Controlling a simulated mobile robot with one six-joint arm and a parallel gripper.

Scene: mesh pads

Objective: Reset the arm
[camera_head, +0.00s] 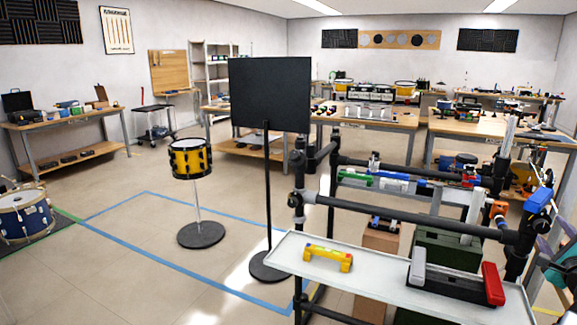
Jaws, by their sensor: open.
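I cannot make out my gripper or my arm in the head view. The nearest surface is a pale grey tray (385,290) at the lower right, beside a rack of black tubes (420,217). A yellow handle-shaped piece with red marks (328,257) lies on the tray's left part. A grey and black block with a red end (455,280) lies on its right part. Nothing is seen touching either piece.
A black panel on a stand (269,95) rises left of the rack. A yellow drum (190,158) stands on a round base inside blue floor tape. A blue drum (22,212) is at the left edge. Workbenches (365,118) line the back. Floor at the left middle is clear.

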